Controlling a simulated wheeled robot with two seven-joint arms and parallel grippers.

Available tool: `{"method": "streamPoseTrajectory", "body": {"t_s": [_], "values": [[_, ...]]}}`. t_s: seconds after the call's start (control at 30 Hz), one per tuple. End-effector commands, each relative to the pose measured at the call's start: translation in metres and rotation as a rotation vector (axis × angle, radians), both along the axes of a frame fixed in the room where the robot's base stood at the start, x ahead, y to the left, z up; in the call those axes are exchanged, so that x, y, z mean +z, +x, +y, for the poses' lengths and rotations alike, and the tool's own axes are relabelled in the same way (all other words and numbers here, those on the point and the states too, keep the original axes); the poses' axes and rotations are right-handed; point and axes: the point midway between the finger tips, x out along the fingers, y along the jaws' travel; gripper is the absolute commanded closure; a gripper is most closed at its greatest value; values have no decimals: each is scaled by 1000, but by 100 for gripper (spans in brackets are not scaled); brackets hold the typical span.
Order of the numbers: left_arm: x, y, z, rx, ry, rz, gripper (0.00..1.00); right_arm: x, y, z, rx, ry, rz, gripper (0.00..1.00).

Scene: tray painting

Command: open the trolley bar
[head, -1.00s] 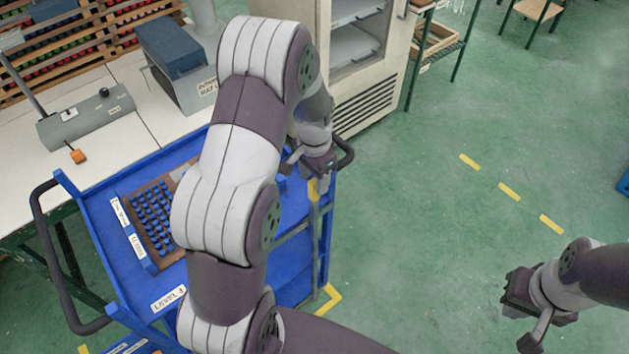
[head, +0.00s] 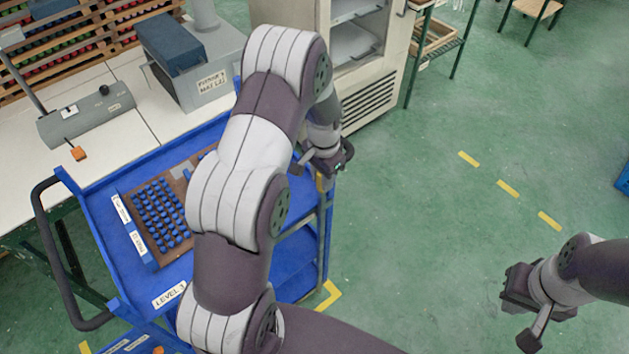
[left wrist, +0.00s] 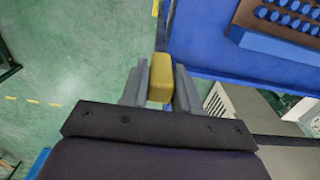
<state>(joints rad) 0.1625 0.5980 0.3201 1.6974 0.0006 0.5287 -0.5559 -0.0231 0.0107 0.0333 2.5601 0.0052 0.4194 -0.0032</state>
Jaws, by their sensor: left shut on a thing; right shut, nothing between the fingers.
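The blue trolley (head: 100,235) stands in front of the white bench, its tray edge also in the left wrist view (left wrist: 200,72). The yellow grip of the trolley bar (left wrist: 160,78) sits between the fingers of my left gripper (head: 322,174). My left gripper is shut on this grip at the trolley's right side, just outside the tray edge. Only a sliver of yellow shows under the gripper in the head view, and how the bar joins the trolley is hidden. My right gripper (head: 514,291) is shut and empty over the green floor.
A brown board with several blue pegs (head: 160,215) lies on the trolley's top. A dark push handle (head: 62,270) is on its left. A white cabinet (head: 375,75) stands behind my left gripper.

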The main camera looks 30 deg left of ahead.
Motion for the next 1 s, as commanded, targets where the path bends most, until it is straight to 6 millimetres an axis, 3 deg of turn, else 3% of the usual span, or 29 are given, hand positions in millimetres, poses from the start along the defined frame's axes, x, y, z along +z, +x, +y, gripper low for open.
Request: {"method": "streamPoseTrajectory", "body": {"t_s": [0.13, 0.4, 0.43, 0.47, 0.8, 0.87, 1.0], "values": [[1, 14, -6, -1, 1, -5, 100, 0, 0, 0, 0, 0, 0, 100], [2, 16, -6, 0, 2, -9, 100, 0, 0, 0, 0, 0, 0, 100], [3, 16, -6, 0, 2, -9, 60, 0, 0, 0, 0, 0, 0, 100], [3, 16, -6, 0, 2, -9, 50, 0, 0, 0, 0, 0, 0, 100], [6, 15, -6, 0, 2, -6, 49, -2, 0, 0, 0, 0, 0, 100], [13, 16, -6, 0, 2, -8, 49, -5, 0, 0, 0, 0, 0, 100], [48, 17, -6, 0, 3, -12, 49, -14, 0, 0, 0, 0, 0, 100]]}}
